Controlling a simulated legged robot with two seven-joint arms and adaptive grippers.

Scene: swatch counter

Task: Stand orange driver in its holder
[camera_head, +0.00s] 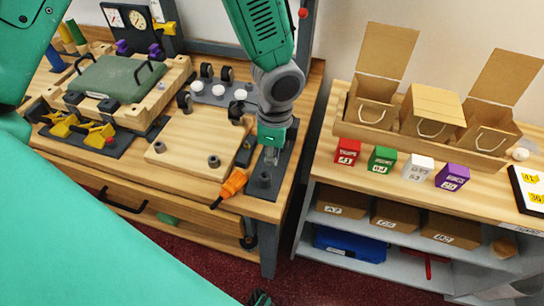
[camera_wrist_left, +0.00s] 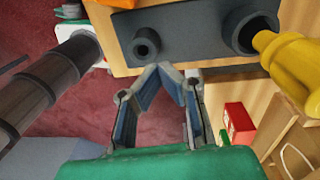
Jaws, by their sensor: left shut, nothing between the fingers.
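The orange driver (camera_head: 233,183) lies on the wooden bench near its front edge, its dark tip pointing to the lower left. The dark grey holder plate (camera_head: 262,192) is just right of it, with an upright socket on it. My left gripper (camera_head: 271,155) is over the holder, pointing down, shut and empty. In the left wrist view my fingertips (camera_wrist_left: 172,68) meet beside the holder (camera_wrist_left: 190,50), near a small empty socket (camera_wrist_left: 146,44). A yellow handle (camera_wrist_left: 292,65) is at a larger socket; whether it is seated there is unclear.
A pale wooden board (camera_head: 190,155) with dark posts lies left of the holder. Yellow clamps (camera_head: 95,133) are farther left. Across a gap, a shelf unit carries small coloured boxes, including a red one (camera_head: 346,151), and open cartons.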

